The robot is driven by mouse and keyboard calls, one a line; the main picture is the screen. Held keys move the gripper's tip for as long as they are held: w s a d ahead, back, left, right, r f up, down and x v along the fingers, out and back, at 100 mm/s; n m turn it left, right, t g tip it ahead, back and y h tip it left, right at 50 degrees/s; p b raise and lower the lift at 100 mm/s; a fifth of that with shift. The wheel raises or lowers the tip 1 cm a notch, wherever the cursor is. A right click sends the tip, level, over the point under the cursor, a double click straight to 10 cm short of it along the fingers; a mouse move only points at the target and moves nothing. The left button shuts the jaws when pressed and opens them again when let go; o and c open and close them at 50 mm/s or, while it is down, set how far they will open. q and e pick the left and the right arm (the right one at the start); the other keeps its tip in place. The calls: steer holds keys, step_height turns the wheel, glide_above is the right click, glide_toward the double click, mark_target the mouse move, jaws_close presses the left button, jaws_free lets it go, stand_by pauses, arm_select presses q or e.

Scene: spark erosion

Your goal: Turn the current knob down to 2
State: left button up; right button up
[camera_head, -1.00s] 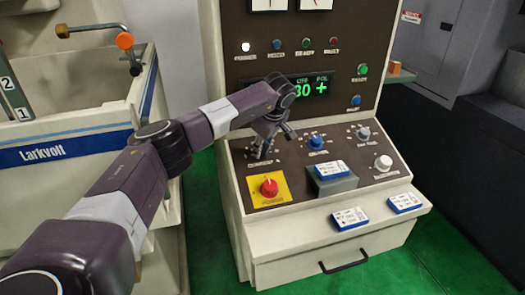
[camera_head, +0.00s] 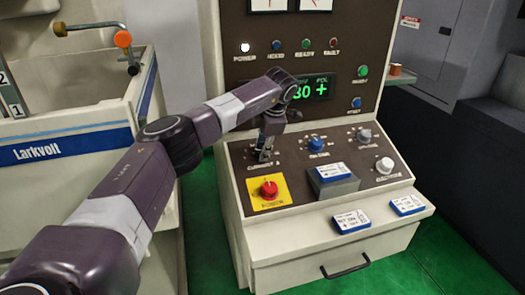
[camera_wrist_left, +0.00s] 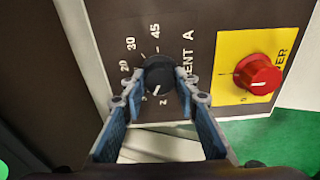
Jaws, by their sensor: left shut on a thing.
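The black current knob (camera_wrist_left: 158,76) is in the left wrist view, on the dark panel lettered "…ENT A". Its printed scale includes 45, 30, 20 and, at the bottom, 3 and 2. A white pointer mark on the knob faces down, near the 3 and 2; its exact setting is hard to tell. My left gripper (camera_wrist_left: 156,100) is shut on the knob, one finger on each side. In the head view my left gripper (camera_head: 262,155) reaches down to the panel's left part and hides most of the knob. My right gripper is not in view.
A red knob (camera_head: 269,189) on a yellow plate sits close in front of the gripper. A blue knob (camera_head: 316,144) and a white knob (camera_head: 384,164) are farther right. A green display (camera_head: 310,90) is partly covered by my arm. Boxes lie on the console's front.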

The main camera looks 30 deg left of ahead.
arm_select(q)
steer(key=n, duration=0.5)
steer(key=shift+n+h+b, duration=0.3)
steer(key=shift+n+b, duration=0.05)
steer(key=shift+n, duration=0.05)
stand_by(0.4)
steer(key=o, duration=1.1)
steer(key=shift+o, duration=0.2)
steer(key=v, duration=1.2)
steer(key=shift+w, duration=0.2)
